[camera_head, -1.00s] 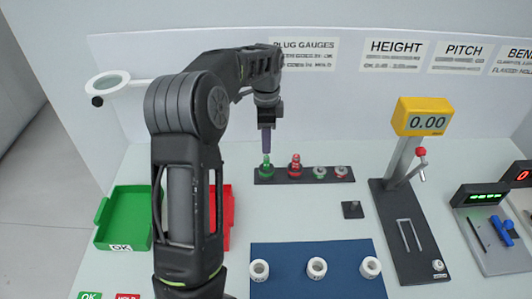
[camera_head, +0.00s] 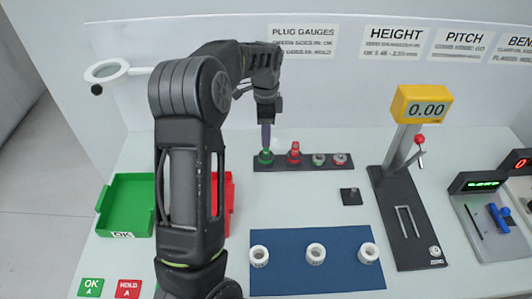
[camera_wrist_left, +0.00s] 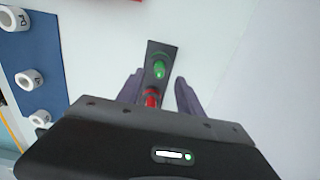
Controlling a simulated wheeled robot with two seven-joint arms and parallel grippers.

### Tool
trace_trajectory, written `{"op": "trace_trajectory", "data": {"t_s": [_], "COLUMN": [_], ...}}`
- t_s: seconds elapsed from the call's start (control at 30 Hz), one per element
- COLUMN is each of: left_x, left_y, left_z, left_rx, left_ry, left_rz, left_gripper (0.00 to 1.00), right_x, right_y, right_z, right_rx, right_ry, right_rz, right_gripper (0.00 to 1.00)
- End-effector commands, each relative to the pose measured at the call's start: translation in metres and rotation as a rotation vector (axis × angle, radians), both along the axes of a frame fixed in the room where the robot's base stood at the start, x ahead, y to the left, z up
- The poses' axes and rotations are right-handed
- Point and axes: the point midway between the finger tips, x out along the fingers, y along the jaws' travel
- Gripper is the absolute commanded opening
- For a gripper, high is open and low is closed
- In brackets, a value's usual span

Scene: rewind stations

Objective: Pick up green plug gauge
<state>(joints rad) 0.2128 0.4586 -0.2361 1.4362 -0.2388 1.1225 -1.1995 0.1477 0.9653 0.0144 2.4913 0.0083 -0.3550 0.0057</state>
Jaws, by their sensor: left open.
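The green plug gauge (camera_head: 266,157) stands upright at the left end of a dark rack (camera_head: 303,164). In the left wrist view the green gauge (camera_wrist_left: 159,69) shows beyond and between the two purple fingers. My left gripper (camera_head: 265,143) points down just above the gauge's top; its fingers are apart and hold nothing in the wrist view (camera_wrist_left: 158,78). I cannot tell whether the fingertips are level with the gauge's top. The red plug gauge (camera_head: 294,153) stands beside it and is partly hidden by the gripper body in the wrist view (camera_wrist_left: 152,98). My right gripper is out of view.
Two ring-like pieces (camera_head: 319,159) sit farther right on the rack. A blue mat (camera_head: 288,273) with three white rings lies in front. A green OK tray (camera_head: 104,201) and a red tray (camera_head: 229,190) are at left. The height gauge (camera_head: 404,170) stands at right.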

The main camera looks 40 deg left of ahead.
Motion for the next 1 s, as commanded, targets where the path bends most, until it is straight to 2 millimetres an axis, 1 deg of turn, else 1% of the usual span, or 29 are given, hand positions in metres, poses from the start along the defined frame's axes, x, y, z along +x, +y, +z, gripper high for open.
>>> {"op": "trace_trajectory", "data": {"t_s": [0.07,0.2,0.3,0.4,1.0], "left_x": [-0.001,-0.001,-0.001,0.000,0.000], "left_y": [-0.001,-0.002,-0.001,-0.001,-0.001], "left_z": [-0.006,-0.024,-0.040,-0.048,-0.050], "left_rx": [-0.002,-0.002,0.000,0.000,0.001], "left_ry": [0.005,0.007,0.005,0.003,0.001], "left_rz": [0.000,0.000,0.000,0.000,0.000], "left_gripper": [0.43,0.43,0.43,0.43,0.43], "right_x": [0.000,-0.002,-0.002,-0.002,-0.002], "right_y": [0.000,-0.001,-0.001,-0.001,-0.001], "right_z": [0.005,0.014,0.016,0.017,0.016], "right_rx": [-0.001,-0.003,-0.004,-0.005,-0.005], "right_ry": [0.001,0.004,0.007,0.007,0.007], "right_rz": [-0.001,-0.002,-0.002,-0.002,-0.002], "right_gripper": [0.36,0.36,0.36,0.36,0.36]}}
